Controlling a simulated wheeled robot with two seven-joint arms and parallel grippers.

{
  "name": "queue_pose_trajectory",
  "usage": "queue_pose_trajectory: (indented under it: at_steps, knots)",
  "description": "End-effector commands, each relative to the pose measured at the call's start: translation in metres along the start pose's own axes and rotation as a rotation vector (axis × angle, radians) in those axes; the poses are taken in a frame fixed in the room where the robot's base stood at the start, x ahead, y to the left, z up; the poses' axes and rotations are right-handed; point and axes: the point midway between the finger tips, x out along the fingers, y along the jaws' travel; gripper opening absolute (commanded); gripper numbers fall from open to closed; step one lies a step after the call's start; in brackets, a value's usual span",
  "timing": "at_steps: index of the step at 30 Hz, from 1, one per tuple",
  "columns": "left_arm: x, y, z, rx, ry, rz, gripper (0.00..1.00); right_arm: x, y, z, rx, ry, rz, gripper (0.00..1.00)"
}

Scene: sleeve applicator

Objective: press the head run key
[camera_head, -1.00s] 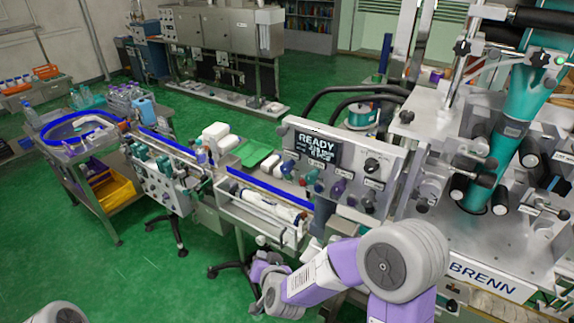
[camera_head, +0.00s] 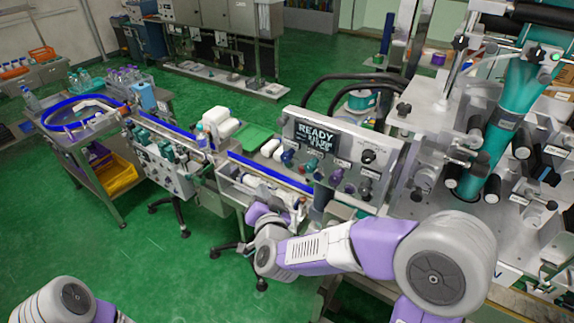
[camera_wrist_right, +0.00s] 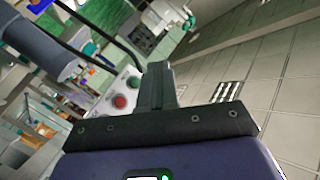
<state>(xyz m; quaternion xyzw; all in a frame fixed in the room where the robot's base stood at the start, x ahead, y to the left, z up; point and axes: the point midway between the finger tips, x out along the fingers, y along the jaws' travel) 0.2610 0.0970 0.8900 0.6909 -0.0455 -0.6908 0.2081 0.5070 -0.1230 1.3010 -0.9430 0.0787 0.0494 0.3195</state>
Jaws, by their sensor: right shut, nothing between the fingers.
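The control panel (camera_head: 345,150) carries a dark display (camera_head: 315,138) reading "READY", a black knob (camera_head: 369,156) and a row of coloured knobs or buttons below. The labels are too small to read, so I cannot tell which is the head run key. My right gripper (camera_head: 299,208) is low in front of the panel's left part, small and partly hidden by my wrist. In the right wrist view my right gripper (camera_wrist_right: 160,82) is shut and empty. Beyond its fingertips, left of them, are a red button (camera_wrist_right: 119,102) and a green button (camera_wrist_right: 133,82) on a pale plate, apparently untouched.
The conveyor with blue rails (camera_head: 265,172) runs left from the panel, with white bottles (camera_head: 220,125) and a green tray (camera_head: 254,137) beside it. The applicator with a teal sleeve column (camera_head: 505,120) stands right. A cart (camera_head: 85,130) stands left. Green floor (camera_head: 110,260) is free at lower left.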

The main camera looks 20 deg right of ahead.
Motion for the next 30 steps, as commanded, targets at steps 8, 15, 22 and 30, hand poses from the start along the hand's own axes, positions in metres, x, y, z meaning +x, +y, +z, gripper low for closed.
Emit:
queue_pose_trajectory:
  at_steps: [8,15,22,30]
  knots:
    - [-0.001,0.0,0.0,0.0,0.0,0.0,0.64,0.027,0.02,-0.02,0.0,0.003,0.003,0.0]
    - [0.005,-0.002,0.0,0.0,0.0,0.0,0.64,0.047,0.036,-0.033,0.001,0.002,0.002,0.0]
    - [0.007,-0.003,0.0,0.0,0.0,0.0,0.64,0.055,0.041,-0.04,-0.001,0.001,0.001,0.0]
    - [0.007,-0.003,0.0,0.0,0.0,0.0,0.64,0.055,0.041,-0.041,-0.001,0.001,0.001,0.0]
